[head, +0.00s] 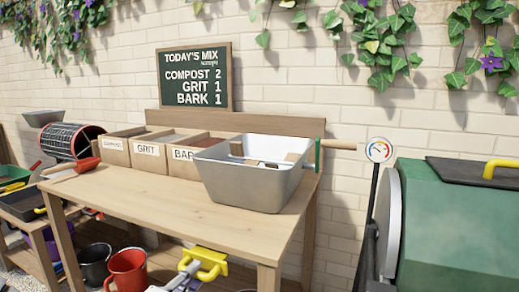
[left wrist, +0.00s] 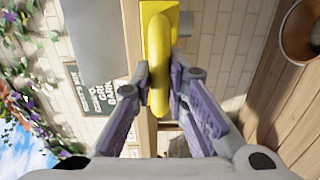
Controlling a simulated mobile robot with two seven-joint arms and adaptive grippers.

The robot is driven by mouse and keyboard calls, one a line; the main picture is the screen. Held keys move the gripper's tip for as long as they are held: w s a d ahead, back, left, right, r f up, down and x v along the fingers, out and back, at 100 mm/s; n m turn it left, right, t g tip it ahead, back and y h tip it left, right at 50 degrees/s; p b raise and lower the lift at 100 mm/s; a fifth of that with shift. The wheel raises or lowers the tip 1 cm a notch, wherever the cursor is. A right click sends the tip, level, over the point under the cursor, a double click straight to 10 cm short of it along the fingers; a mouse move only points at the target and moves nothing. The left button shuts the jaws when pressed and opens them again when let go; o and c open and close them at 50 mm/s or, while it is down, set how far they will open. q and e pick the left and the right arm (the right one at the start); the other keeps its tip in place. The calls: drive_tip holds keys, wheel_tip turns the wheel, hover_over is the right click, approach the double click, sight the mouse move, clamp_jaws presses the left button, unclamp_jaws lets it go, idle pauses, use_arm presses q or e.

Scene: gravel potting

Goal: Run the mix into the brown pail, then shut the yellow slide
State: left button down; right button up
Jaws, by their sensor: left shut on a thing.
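A large grey tub (head: 247,182) stands on the bench above the slide. Part of a brown pail (left wrist: 299,48) shows at the upper right of the left wrist view, with a grey rounded part near its mouth. I cannot tell whether any mix is running. My right gripper is out of view.
Labelled wooden bins (head: 150,150) stand left of the tub, below a chalkboard (head: 194,78). A red bucket (head: 127,270) and a black bucket (head: 95,264) are low under the bench. A green drum (head: 450,220) stands at the right. The bench's front top is clear.

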use_arm(q)
drive_tip(key=shift+w+d, duration=0.25)
drive_tip(key=shift+w, duration=0.3)
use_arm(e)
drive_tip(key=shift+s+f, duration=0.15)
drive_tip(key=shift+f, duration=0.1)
use_arm(q)
drive_tip(key=shift+w, duration=0.1)
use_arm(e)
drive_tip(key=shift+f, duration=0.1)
use_arm(q)
drive_tip(key=c, duration=1.2)
unclamp_jaws()
drive_tip(key=shift+w+d, duration=0.1)
drive_tip(key=shift+s+a+r, duration=0.1)
drive_tip(key=shift+s+a, duration=0.1)
drive_tip(key=shift+s, duration=0.25)
drive_tip(key=p+v, duration=0.2)
drive_tip(key=v, duration=0.6)
drive_tip(key=shift+p, duration=0.35)
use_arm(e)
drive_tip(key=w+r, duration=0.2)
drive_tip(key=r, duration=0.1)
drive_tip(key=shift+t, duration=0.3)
use_arm(q)
drive_tip(key=shift+a, duration=0.1)
